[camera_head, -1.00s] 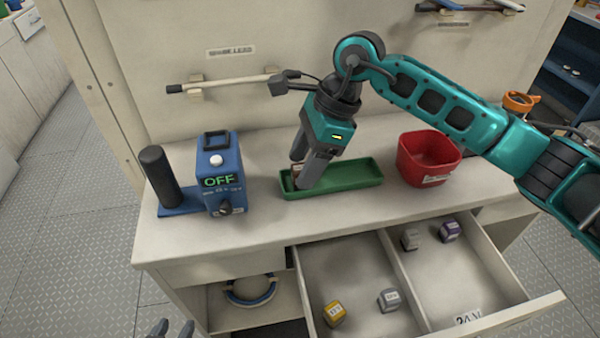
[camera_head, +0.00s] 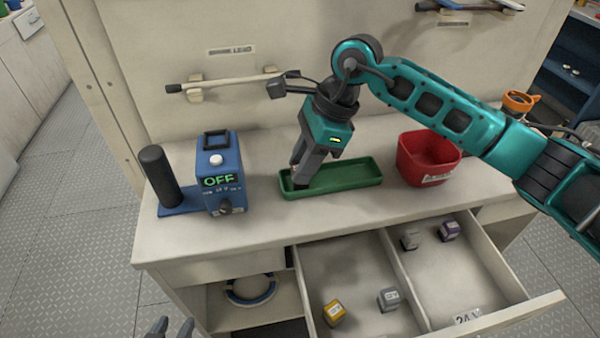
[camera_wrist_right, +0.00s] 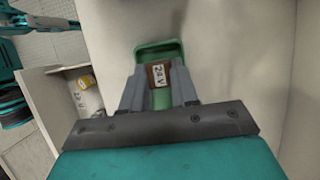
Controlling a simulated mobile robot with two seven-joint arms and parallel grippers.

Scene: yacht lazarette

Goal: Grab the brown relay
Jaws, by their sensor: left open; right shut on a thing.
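The brown relay (camera_wrist_right: 161,75), with a white label reading 24V, sits between the two fingers of my right gripper (camera_wrist_right: 160,85) in the right wrist view. That gripper is shut on it. In the head view my right gripper (camera_head: 300,180) points down into the left end of the green tray (camera_head: 345,186), and its fingers hide the relay there. I cannot tell whether the relay touches the tray floor. My left gripper (camera_head: 172,328) is open and empty at the bottom edge of the head view, below the counter.
A blue device reading OFF (camera_head: 222,172) stands left of the tray. A red bin (camera_head: 428,158) stands to its right. The open drawer (camera_head: 345,265) in front holds a yellow (camera_head: 334,311), a purple (camera_head: 449,230) and grey relays (camera_head: 388,299).

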